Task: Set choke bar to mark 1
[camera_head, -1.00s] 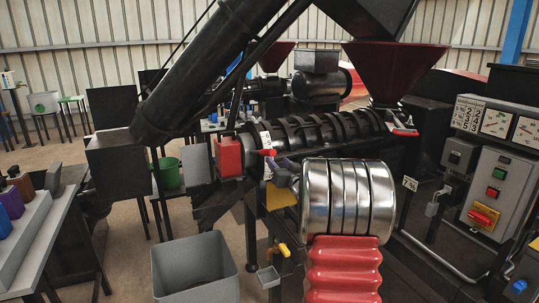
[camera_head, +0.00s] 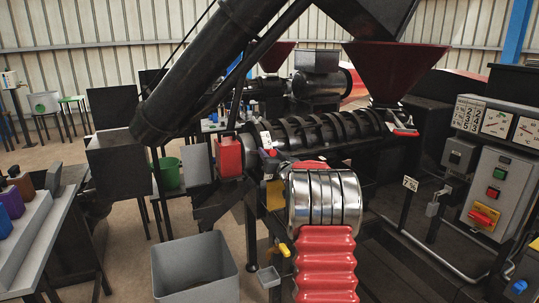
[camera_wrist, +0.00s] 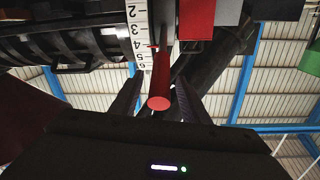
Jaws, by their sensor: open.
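The choke bar, a red rod with a round end (camera_wrist: 159,100), shows in the middle of the wrist view. It runs beside a white number scale (camera_wrist: 137,30) with marks 2 to 6 readable. A small red pointer touches the scale near mark 4; mark 1 is out of that view. My gripper (camera_wrist: 157,86) is open, with one dark finger on each side of the bar; I cannot tell whether either touches it. In the head view the scale (camera_head: 265,139) shows small on the press, and my arm hides most of the bar.
A red box (camera_head: 229,157) sits left of the scale on the press. A grey bin (camera_head: 195,262) stands on the floor below. The screw barrel (camera_head: 325,130) and a dark red hopper (camera_head: 391,66) lie to the right. A control panel (camera_head: 498,193) stands far right.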

